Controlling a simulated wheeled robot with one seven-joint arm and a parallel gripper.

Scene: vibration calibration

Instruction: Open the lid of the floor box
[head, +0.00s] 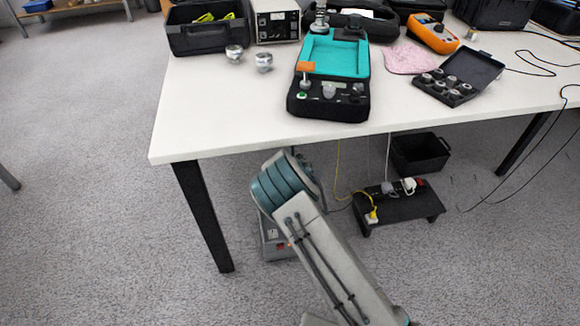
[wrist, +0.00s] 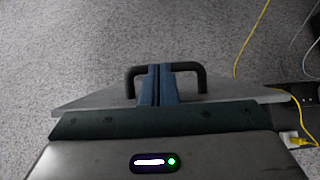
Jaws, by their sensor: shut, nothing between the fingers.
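The floor box (head: 274,244) is a grey box on the carpet under the table, largely hidden behind my arm in the head view. In the wrist view its light grey lid (wrist: 232,95) shows as a flat surface with a dark arched handle (wrist: 197,72) standing on it. My gripper (wrist: 157,68) has its two blue fingers shut together with nothing between them. The fingers overlap the middle of the handle in the picture; I cannot tell whether they touch it. The lid looks closed, but its near part is hidden by my gripper body.
The white table (head: 220,115) stands above, with a black leg (head: 204,215) left of the box. A low black stand (head: 405,207) with plugs and a yellow cable (head: 337,165) is to the right. A black bin (head: 420,153) sits behind it.

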